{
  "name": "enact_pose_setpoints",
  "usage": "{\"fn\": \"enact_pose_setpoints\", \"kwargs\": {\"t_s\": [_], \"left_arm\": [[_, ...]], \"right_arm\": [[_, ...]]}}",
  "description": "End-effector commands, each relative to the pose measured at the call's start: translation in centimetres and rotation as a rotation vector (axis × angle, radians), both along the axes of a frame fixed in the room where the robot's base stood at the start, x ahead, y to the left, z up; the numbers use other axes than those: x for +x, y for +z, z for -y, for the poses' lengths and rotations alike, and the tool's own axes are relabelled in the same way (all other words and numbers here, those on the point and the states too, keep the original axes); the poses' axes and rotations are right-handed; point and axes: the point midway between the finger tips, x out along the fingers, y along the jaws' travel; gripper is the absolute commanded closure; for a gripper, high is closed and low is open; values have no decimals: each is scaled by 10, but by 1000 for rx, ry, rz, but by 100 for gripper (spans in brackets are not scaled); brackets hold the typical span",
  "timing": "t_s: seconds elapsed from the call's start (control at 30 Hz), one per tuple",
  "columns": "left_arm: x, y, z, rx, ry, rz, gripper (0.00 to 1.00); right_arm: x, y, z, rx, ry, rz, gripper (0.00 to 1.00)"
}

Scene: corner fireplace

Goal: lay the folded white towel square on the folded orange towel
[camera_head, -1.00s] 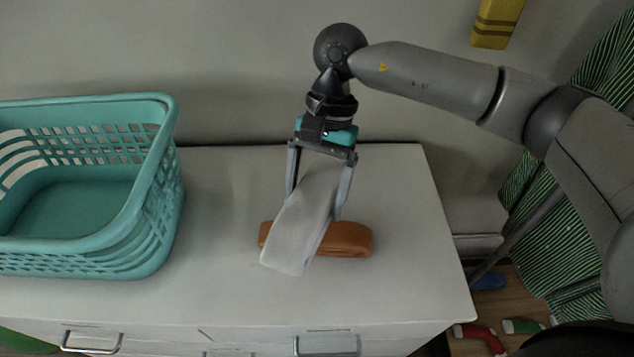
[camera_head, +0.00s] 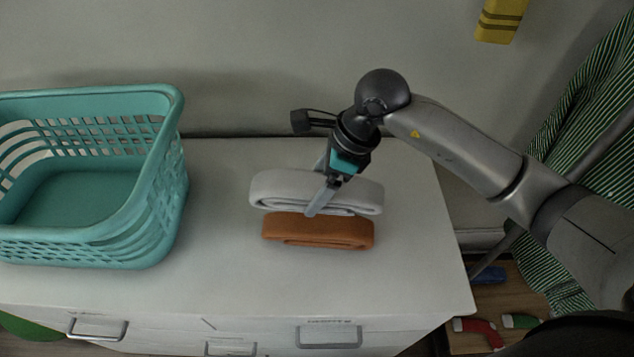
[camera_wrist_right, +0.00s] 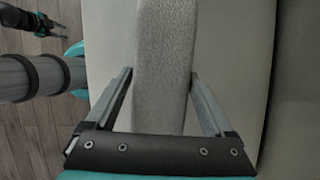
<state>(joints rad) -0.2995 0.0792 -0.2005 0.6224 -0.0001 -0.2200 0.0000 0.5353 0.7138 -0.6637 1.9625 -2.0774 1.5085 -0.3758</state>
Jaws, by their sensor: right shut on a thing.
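The folded white towel (camera_head: 272,190) is in my right gripper (camera_head: 316,203), whose fingers are shut across its middle. The towel is long and flat with its folded edge towards the head camera, running nearly level from left to right. In the right wrist view the white towel (camera_wrist_right: 163,45) lies between the two fingers (camera_wrist_right: 160,80). The folded orange towel (camera_head: 318,231) lies on the white cabinet top. The white towel shows just over and behind it, roughly lined up. I cannot tell whether the two touch. The back of the orange towel is hidden. My left gripper is not in the head view.
A teal laundry basket (camera_head: 172,170) stands on the cabinet top (camera_head: 225,285) at the left. The top is clear between basket and towels, and to their right. A wall (camera_head: 240,60) is behind. Green striped cloth (camera_head: 560,240) hangs at the right.

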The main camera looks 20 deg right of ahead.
Motion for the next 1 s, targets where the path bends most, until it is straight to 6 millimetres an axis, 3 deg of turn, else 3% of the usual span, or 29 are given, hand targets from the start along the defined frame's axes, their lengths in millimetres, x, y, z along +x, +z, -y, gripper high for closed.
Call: {"fn": "enact_pose_setpoints", "kwargs": {"t_s": [0.53, 1.0], "left_arm": [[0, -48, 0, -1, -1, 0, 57], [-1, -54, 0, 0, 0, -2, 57]], "right_arm": [[0, -63, 0, -1, 3, 0, 81], [0, -69, 0, 1, 3, 1, 81]]}}
